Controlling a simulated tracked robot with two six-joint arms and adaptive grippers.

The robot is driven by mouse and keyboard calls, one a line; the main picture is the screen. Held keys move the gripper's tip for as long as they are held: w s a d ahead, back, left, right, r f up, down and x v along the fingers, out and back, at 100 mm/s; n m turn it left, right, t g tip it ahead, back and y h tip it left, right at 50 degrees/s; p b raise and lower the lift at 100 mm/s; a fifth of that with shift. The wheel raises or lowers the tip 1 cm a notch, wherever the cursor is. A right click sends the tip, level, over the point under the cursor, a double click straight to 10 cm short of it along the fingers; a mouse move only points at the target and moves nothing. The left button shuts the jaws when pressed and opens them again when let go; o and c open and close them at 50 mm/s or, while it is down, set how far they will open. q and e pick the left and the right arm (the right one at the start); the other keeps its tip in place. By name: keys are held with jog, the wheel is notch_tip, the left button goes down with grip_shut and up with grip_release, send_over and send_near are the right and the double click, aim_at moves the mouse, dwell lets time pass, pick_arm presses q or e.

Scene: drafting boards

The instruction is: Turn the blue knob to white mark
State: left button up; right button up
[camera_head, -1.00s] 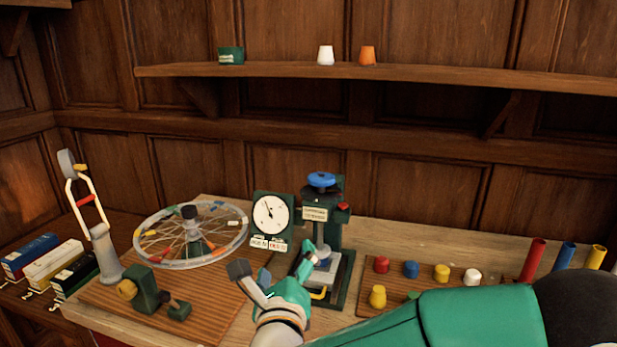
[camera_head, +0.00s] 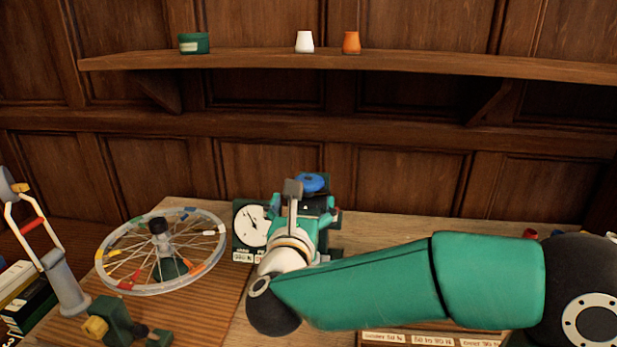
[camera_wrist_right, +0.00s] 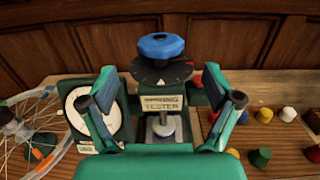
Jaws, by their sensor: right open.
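The blue knob (camera_wrist_right: 160,47) sits on top of the green spring tester (camera_wrist_right: 160,103), above a dark dial disc. In the head view the knob (camera_head: 311,182) shows just behind my right gripper (camera_head: 297,200). In the right wrist view my right gripper (camera_wrist_right: 163,95) is open, its two fingers apart on either side of the tester's column. Nothing is between the fingertips, and the knob appears beyond them, untouched. My left gripper is in neither view.
A round white gauge (camera_head: 250,226) stands left of the tester. A spoked wheel (camera_head: 161,251) lies farther left. Coloured pegs, including a yellow one (camera_wrist_right: 260,157), stand on the right. A shelf (camera_head: 400,63) with three small pots runs above.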

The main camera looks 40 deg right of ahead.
aim_at(306, 191)
jog(key=p+x, duration=0.2)
jog(key=x, duration=0.5)
jog(key=shift+w+d, duration=0.25)
jog(key=shift+d, duration=0.1)
